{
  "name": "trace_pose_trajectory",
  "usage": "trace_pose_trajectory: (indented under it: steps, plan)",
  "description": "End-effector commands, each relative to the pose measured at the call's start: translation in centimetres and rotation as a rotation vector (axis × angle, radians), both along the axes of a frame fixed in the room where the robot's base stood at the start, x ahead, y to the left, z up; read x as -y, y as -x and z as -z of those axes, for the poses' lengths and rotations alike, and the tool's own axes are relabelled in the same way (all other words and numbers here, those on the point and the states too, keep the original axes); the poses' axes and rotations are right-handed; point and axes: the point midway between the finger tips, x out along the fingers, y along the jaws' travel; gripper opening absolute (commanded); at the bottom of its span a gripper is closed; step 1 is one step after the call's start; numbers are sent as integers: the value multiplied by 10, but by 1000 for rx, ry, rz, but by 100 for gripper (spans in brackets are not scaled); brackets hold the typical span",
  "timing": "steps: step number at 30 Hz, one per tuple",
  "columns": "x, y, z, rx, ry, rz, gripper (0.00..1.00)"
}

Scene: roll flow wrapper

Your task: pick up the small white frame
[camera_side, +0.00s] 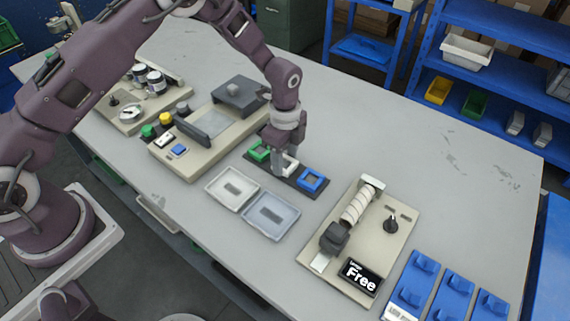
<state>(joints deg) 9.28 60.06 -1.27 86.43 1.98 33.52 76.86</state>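The small white frame (292,167) sits in the middle of a dark rack (264,182), between a green frame (259,151) and a blue frame (312,180). My gripper (279,168) points down over the white frame, with its fingers at or just in front of it. The fingers hide much of the white frame. From this angle I cannot tell whether the fingers touch it or how far apart they are.
A white tray (214,196) and a grey-blue tray (265,229) lie in front of the rack. A beige roller unit (309,249) with a "Free" display (360,276) stands to the right, a beige button panel (177,169) to the left. The table's (450,190) back right is clear.

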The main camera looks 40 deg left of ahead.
Motion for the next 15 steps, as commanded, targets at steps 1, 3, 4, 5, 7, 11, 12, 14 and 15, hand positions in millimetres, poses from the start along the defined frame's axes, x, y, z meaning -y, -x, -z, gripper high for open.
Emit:
trace_pose_trajectory:
  steps: [1, 3, 4, 5, 7, 11, 12, 14, 15]
  plan:
    - [0, 0, 0, 0, 0, 0, 16]
    - [0, 0, 0, 0, 0, 0, 8]
    - [0, 0, 0, 0, 0, 0, 8]
    - [0, 0, 0, 0, 0, 0, 8]
    - [0, 0, 0, 0, 0, 0, 8]
    - [0, -1, -10, 2, 1, 0, 8]
    - [0, -1, -19, 4, 1, 0, 8]
    - [0, -1, -35, 5, 1, 0, 8]
    - [0, -1, -46, 5, 1, -1, 8]
